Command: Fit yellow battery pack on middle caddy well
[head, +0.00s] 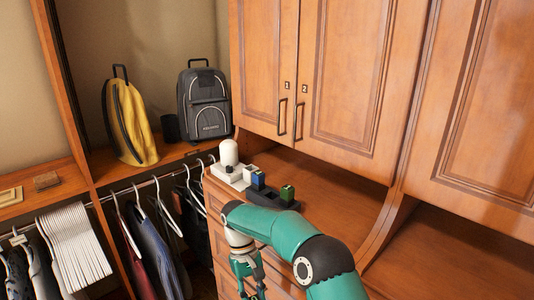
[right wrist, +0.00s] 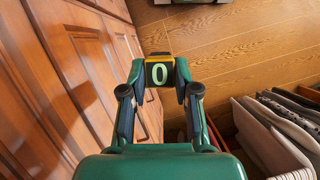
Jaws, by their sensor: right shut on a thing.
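My right gripper (right wrist: 160,85) is shut on the yellow battery pack (right wrist: 159,73), a dark block with yellow edges and a green "0" on its face. In the head view my right gripper (head: 248,278) hangs low in front of the drawers, below the caddy; the pack cannot be made out there. The dark caddy (head: 267,199) stands on the wooden counter, partly hidden by my right arm. A blue pack (head: 258,180) stands at its left end and a green-topped pack (head: 287,193) towards its right. The space between them looks empty. My left gripper is not in view.
A white domed device (head: 228,155) stands on a pale base left of the caddy. The counter (head: 335,190) to the right is clear. Cabinet doors (head: 325,70) rise behind. Hanging clothes (head: 150,240) and a shelf with a grey backpack (head: 204,103) are at left.

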